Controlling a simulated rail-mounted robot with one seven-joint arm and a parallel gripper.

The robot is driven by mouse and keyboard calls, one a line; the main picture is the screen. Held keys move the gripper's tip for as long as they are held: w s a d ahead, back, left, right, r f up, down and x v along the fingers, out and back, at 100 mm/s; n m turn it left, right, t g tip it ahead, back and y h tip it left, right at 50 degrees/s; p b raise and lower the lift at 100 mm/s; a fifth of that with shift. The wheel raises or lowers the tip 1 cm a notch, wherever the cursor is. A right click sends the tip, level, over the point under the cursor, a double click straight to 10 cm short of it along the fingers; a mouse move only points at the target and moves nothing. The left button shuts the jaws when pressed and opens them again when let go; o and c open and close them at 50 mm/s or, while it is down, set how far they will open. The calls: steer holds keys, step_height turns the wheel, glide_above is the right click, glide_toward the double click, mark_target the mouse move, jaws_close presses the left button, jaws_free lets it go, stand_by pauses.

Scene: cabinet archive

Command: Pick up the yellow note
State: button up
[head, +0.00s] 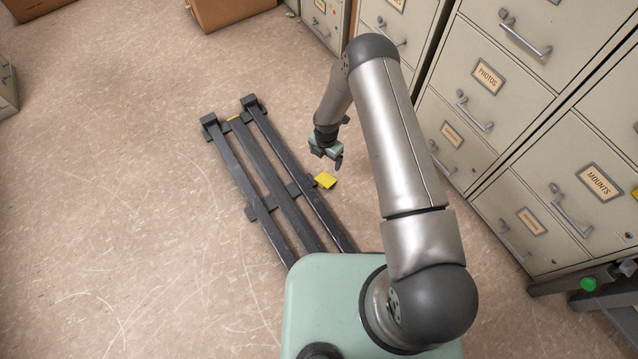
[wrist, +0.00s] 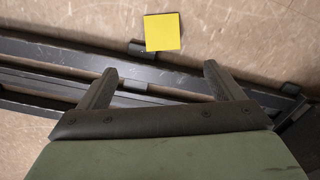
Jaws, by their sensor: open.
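The yellow note (head: 325,180) is a small flat square on the floor, close beside the right side of the dark rail track. In the wrist view the note (wrist: 162,32) lies beyond my fingertips, near a dark rail bracket. My gripper (head: 328,155) is above the floor, just above the note in the head view. In the wrist view my gripper (wrist: 160,80) has its two dark fingers spread apart with nothing between them. The rail track shows beneath the fingers. The note is not touched by either finger.
The dark rail track (head: 235,165) runs from my base to end stops at the upper left. Grey filing cabinets (head: 480,100) with handles line the right side. A cardboard box (head: 228,8) stands at the back. The floor (head: 110,180) at left is largely clear.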

steer(key=b, duration=0.4)
glide_above(325, 180)
steer(key=f, duration=1)
steer(key=shift+w+f, duration=0.2)
steer(key=shift+w, duration=0.05)
steer(key=f+b, duration=0.2)
steer(key=f, duration=0.3)
steer(key=shift+s+f, duration=0.15)
steer(key=shift+s, duration=0.05)
steer(key=c, duration=1.1)
